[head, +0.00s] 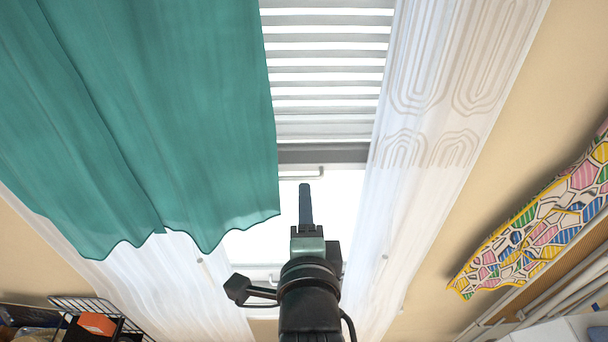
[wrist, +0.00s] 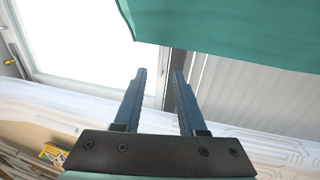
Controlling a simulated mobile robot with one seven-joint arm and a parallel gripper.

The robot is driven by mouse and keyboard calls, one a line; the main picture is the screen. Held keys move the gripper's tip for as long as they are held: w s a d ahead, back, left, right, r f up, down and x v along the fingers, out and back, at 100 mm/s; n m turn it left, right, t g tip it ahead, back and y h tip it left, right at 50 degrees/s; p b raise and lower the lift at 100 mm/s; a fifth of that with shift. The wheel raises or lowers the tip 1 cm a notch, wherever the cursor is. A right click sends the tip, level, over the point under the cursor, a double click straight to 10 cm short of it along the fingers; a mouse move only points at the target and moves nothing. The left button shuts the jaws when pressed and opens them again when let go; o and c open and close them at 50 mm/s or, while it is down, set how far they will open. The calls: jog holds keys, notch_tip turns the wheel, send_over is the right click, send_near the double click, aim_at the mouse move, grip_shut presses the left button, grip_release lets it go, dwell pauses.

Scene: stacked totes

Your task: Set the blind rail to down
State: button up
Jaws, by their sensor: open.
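The blind rail (head: 322,153) is a grey bar along the lower edge of the partly lowered white slatted blind (head: 325,75). A pale handle (head: 303,173) shows just below it. My gripper (head: 305,190) points up at the window, with its tips just below the rail in the head view. In the wrist view, which is turned sideways, my gripper (wrist: 160,72) is open with nothing between its fingers. The rail (wrist: 178,62) shows there as a dark strip beyond the right fingertip; I cannot tell whether they touch.
A teal curtain (head: 150,120) hangs close to the left and covers part of the blind. A white patterned sheer curtain (head: 420,120) hangs to the right. Bright window glass (head: 345,205) lies below the rail. A wire rack (head: 85,305) stands low at the left.

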aim_at(304, 179)
jog(key=p+x, duration=0.1)
jog(key=x, duration=0.5)
jog(key=shift+w+p, duration=0.35)
grip_shut()
dwell(1.1)
